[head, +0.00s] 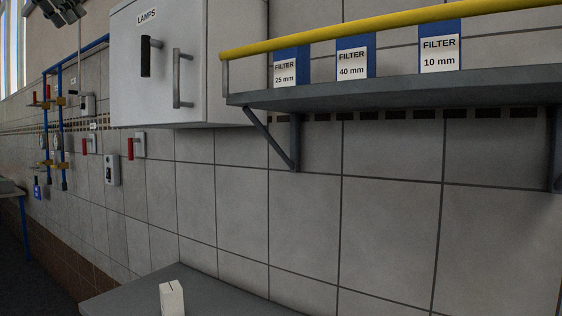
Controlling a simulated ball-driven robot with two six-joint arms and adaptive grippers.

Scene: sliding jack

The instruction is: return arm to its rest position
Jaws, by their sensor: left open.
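My left gripper (58,12) shows only in part at the top left edge of the head view, as dark grey finger parts. It is open, with nothing seen between its fingers. It appears high up, apart from the cabinet and the shelf in the picture. The rest of the left arm is out of the frame. My right gripper is not in view.
A white cabinet (215,60) labelled LAMPS hangs on the tiled wall. A shelf (400,85) with a yellow rail (350,27) holds filter boxes. Below, a grey tabletop (215,295) carries a small white block (171,299). Blue pipes (61,120) stand at left.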

